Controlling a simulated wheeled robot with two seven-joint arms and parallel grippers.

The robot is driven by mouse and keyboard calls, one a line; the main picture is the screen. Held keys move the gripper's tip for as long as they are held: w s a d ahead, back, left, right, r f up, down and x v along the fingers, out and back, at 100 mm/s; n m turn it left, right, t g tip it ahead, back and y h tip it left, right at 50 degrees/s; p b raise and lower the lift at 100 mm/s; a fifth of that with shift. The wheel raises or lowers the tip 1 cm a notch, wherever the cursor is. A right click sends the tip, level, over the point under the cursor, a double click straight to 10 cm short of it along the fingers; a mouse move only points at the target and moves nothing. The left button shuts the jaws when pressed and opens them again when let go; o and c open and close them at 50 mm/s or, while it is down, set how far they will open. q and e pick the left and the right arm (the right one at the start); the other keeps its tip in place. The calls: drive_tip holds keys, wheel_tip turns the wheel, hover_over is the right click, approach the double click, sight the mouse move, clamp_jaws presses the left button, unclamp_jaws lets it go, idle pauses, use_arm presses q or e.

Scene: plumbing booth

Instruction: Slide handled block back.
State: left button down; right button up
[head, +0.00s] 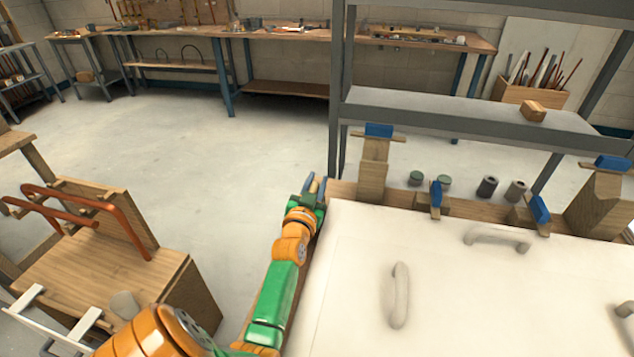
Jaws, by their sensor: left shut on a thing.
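A large pale block (450,292) with a flat top fills the lower right. Two rounded handles stand on it, one upright in the picture (399,296) and one lying across (497,238). My left gripper (314,187) is at the block's far left corner, beside the wooden rail, with its arm running along the block's left side. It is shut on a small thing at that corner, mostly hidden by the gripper. Neither handle is in its jaws. My right gripper is out of view.
A wooden rail (471,209) with blue-topped wooden posts (374,168) borders the block's far side. Behind it stand small cylinders (487,187) and a grey shelf rack (460,116). A wooden box with red pipes (130,272) is at left. Open floor (215,160) lies between.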

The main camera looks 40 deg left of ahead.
use_arm(q)
drive_tip(key=a, duration=0.1)
drive_tip(key=s+a, duration=0.1)
drive_tip(key=a, duration=0.1)
drive_tip(key=shift+s+a+r, duration=0.1)
drive_tip(key=shift+s+a, duration=0.1)
drive_tip(key=shift+s, duration=0.2)
drive_tip(key=c, duration=0.8)
unclamp_jaws()
drive_tip(key=shift+a, duration=0.1)
drive_tip(key=shift+c, duration=0.2)
drive_tip(key=shift+o, duration=0.7)
drive_tip(key=shift+s+a, duration=0.15)
drive_tip(key=shift+a, duration=0.1)
drive_tip(key=shift+d, duration=0.1)
drive_tip(key=v, duration=0.7)
